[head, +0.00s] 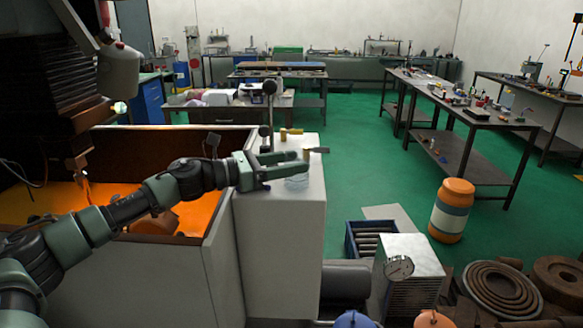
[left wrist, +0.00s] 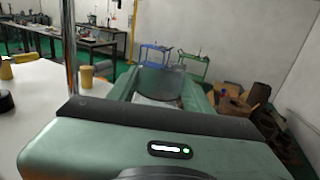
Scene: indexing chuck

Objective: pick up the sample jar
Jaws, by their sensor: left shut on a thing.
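The sample jar (head: 297,182) is a small clear, glassy container at the right end of my left arm, over the pale top of a machine cabinet. My left gripper (head: 285,172) is shut on it, with the fingers at its sides. In the left wrist view the jar (left wrist: 158,82) shows as a grey, see-through cylinder between the green fingers (left wrist: 160,95). Its lower part is hidden by the gripper body. I cannot tell whether its base touches the cabinet top. My right gripper is not in view.
The pale cabinet top (head: 312,205) also holds small yellow pieces (head: 290,132) and a thin upright post with a dark knob (head: 269,88). An orange-lit machine tub (head: 217,240) lies left. An orange drum (head: 451,210) stands right. Green floor is open beyond.

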